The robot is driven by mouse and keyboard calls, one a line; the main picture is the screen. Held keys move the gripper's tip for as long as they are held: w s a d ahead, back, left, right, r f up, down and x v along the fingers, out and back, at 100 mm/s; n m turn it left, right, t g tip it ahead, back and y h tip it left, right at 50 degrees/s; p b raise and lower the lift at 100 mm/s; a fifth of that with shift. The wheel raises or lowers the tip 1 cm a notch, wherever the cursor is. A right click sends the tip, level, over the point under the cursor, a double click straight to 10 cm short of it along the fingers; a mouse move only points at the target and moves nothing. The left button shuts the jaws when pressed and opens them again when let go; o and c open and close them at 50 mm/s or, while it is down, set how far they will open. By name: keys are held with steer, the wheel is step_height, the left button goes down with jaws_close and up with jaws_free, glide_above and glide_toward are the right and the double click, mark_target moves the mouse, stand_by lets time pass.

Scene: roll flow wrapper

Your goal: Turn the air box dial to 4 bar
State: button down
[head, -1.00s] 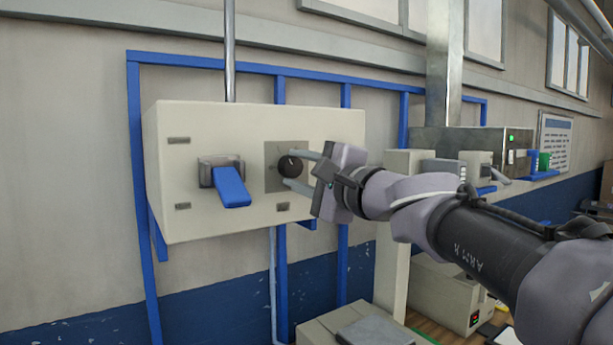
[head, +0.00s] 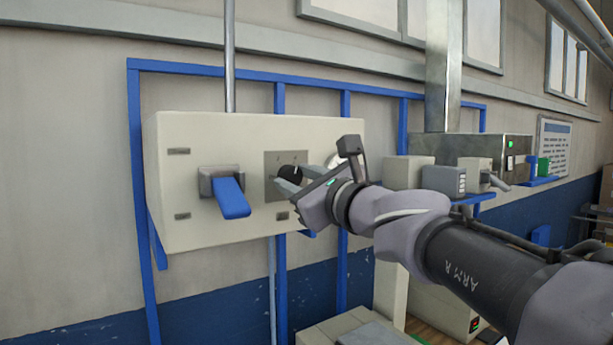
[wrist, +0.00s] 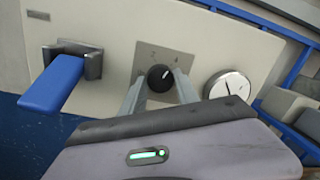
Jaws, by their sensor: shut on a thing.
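The air box (head: 185,130) is a cream box on the wall. Its black dial (head: 291,172) sits on a grey plate (head: 272,160) and also shows in the wrist view (wrist: 160,78). Marks including 2 and 4 are on the plate. The dial's white pointer line slants up and right in the wrist view, roughly toward the 4; its exact setting is too small to read. My gripper (wrist: 159,80) is shut on the dial, one finger on each side. In the head view my gripper (head: 289,182) partly covers the dial and plate.
A blue lever handle (head: 232,198) on a grey block is left of the dial. A round white gauge (wrist: 228,86) is to its right in the wrist view, its needle too small to read. Machines and a shelf stand further right, behind my arm.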

steer(key=shift+m+p, duration=0.35)
steer(key=shift+m, duration=0.75)
steer(key=c, duration=0.9)
jaws_free()
